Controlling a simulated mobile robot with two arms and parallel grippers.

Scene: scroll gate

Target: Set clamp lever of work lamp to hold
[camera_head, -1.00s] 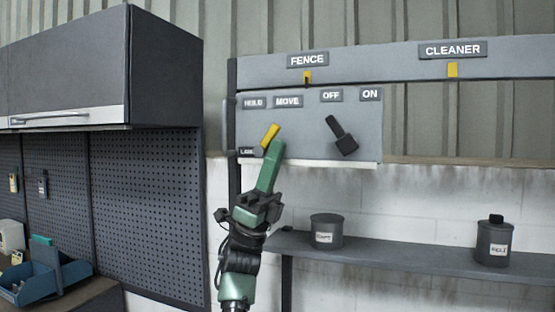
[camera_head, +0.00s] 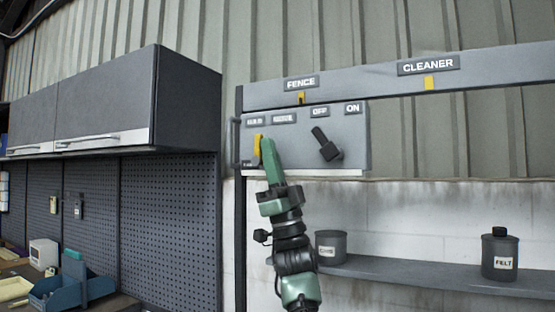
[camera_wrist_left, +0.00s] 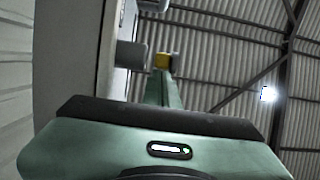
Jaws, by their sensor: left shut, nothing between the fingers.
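The yellow clamp lever (camera_head: 257,145) is on the left of the grey panel (camera_head: 290,155), under the HOLD (camera_head: 255,122) and MOVE (camera_head: 284,118) labels. It points nearly straight up, with its tip below the HOLD label. My left gripper (camera_head: 267,144) is shut, with its green fingers pressed close along the right side of the lever. I cannot tell for certain whether they touch. The left wrist view shows a yellow piece (camera_wrist_left: 162,61) at the far end of the green fingers. My right gripper is not in view.
A black lever (camera_head: 325,144) is right of the clamp lever, under OFF and ON. A vertical handle (camera_head: 235,140) is at the panel's left edge. A shelf (camera_head: 420,275) with two cans is below right. A dark cabinet (camera_head: 130,105) and pegboard are at left.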

